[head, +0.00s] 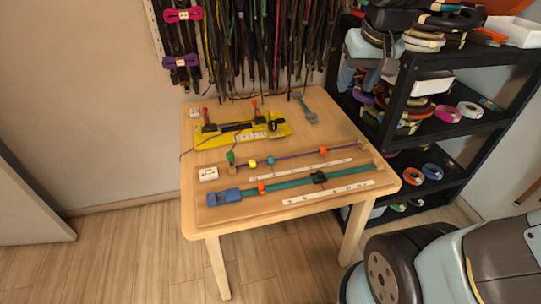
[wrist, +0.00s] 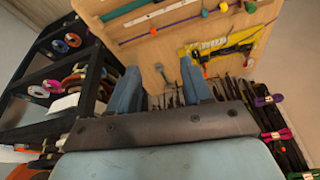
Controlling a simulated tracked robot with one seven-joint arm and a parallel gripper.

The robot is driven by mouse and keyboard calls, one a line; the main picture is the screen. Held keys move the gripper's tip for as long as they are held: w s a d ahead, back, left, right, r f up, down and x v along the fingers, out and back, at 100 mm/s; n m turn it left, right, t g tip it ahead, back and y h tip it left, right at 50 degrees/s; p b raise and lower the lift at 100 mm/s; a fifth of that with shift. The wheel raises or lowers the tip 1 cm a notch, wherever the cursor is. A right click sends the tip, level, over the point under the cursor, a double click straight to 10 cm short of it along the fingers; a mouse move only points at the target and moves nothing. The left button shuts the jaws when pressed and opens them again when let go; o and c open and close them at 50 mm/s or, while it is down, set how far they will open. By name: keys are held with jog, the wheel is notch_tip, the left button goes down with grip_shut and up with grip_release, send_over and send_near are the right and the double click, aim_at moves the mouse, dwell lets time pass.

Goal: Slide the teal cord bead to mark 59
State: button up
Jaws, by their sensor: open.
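In the head view a purple cord (head: 295,155) runs across the table, carrying a yellow bead (head: 253,163), a teal bead (head: 270,160) and an orange bead (head: 323,151). A wider teal cord (head: 290,184) lies in front, with an orange bead (head: 261,188) and a black bead (head: 319,177). White marked strips (head: 300,170) lie along the cords; their numbers are too small to read. In the wrist view the teal bead (wrist: 205,13) shows near the top edge. My gripper (wrist: 160,66) is open and empty, apart from the beads, its fingers spread wide.
The wooden table (head: 350,205) also holds a yellow tool (head: 215,139), a blue clamp (head: 222,198) and a white block (head: 208,174). Cords hang on the wall behind. A black shelf (head: 405,95) with tape rolls stands close at the right. The table's front edge is clear.

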jog(key=w+a+f+n+g, duration=0.1)
jog(key=w+a+f+g, duration=0.1)
jog(key=w+a+f, duration=0.7)
jog(key=n+g, duration=0.1)
jog(key=g, duration=0.1)
send_over(271, 157)
notch_tip(271, 157, down, 14)
jog(key=shift+h, duration=0.3)
notch_tip(271, 157, down, 13)
jog(key=shift+a+r, duration=0.1)
jog(key=shift+c, duration=0.2)
grip_shut()
